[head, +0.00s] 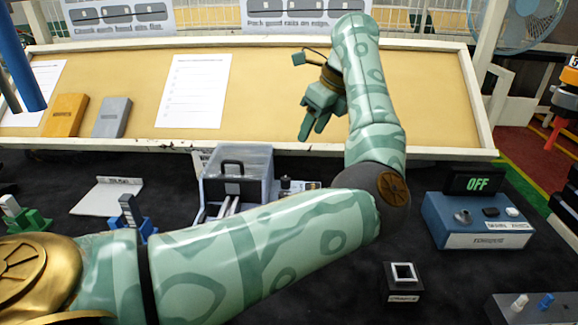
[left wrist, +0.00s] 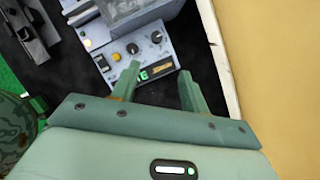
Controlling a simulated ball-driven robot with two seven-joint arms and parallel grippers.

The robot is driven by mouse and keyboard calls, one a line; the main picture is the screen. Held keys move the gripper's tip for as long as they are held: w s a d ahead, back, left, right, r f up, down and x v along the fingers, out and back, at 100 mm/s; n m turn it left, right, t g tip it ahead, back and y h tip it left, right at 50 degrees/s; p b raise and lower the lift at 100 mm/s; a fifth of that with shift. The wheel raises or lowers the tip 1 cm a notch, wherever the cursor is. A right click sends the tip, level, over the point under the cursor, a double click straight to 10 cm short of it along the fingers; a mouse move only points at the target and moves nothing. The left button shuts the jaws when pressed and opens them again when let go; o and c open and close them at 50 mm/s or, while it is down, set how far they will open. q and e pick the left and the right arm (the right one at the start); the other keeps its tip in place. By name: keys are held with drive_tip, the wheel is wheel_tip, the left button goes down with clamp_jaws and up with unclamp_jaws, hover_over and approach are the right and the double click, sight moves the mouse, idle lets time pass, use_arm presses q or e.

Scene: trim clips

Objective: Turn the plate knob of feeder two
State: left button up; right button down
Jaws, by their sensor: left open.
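A feeder (head: 238,165) with a clear-topped hopper stands on the dark table in the head view, its lower part hidden behind my left arm. In the left wrist view its grey-blue panel (left wrist: 120,58) carries two dark round knobs, a left knob (left wrist: 133,48) and a right knob (left wrist: 156,37), and an orange button. My right gripper is not in view.
A blue control box (head: 480,222) with an "OFF" display (head: 478,183) stands at the right. A small black block (head: 403,283) stands in front. A sloping tan board (head: 260,60) with a paper sheet (head: 194,90) rises behind the table. Small clip stands sit at the left.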

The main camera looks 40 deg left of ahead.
use_arm(q)
drive_tip(key=n, duration=0.1)
drive_tip(key=b, duration=0.2)
approach(287, 178)
drive_tip(key=shift+n, duration=0.4)
drive_tip(key=b+x, duration=0.3)
drive_tip(key=x, duration=0.6)
drive_tip(key=shift+f, duration=0.1)
drive_tip(key=shift+s+a, duration=0.1)
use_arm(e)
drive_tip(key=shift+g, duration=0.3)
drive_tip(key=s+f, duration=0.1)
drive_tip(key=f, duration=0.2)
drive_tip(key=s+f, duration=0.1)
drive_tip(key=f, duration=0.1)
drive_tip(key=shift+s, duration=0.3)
use_arm(q)
clamp_jaws()
